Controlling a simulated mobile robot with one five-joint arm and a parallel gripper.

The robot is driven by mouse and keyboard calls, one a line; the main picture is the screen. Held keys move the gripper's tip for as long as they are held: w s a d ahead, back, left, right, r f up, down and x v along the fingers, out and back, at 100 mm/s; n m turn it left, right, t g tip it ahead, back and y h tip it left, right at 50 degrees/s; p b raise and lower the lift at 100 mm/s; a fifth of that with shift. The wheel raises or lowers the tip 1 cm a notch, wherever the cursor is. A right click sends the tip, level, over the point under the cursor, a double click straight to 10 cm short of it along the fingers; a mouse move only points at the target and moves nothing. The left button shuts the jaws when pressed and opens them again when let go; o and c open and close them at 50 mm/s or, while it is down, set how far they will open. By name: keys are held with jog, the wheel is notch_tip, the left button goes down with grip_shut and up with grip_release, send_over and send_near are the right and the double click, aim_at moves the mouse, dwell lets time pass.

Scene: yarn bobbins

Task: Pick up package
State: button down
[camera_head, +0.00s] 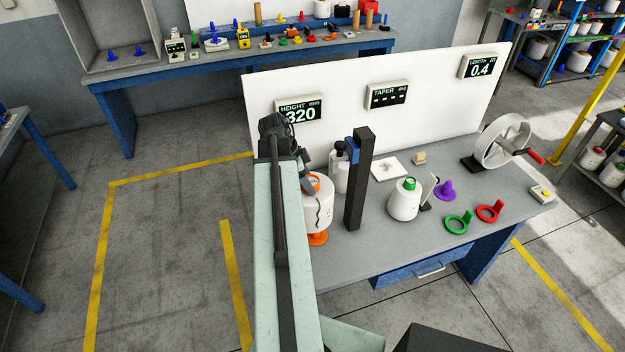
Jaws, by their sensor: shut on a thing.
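A white yarn package (318,215) with a dark wavy line down its side and an orange core at its top is at the left end of the grey workbench (375,252). An orange round foot (317,239) shows just below it. My gripper (306,184) reaches down to the package's top left and is shut on it. My arm hides the package's left side and most of the fingers. I cannot tell whether the package rests on the orange foot or hangs just above it.
A dark upright post (358,180) stands right of the package, with a white bottle-like object (340,170) behind. A green-topped white package (404,200), purple cone (444,190), green ring (459,222), red ring (490,211) and wheel (504,143) stand further right. A white panel (350,115) closes the back.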

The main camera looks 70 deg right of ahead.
jog(key=w+a, duration=0.8)
jog(key=w, duration=0.6)
jog(key=shift+a, duration=0.2)
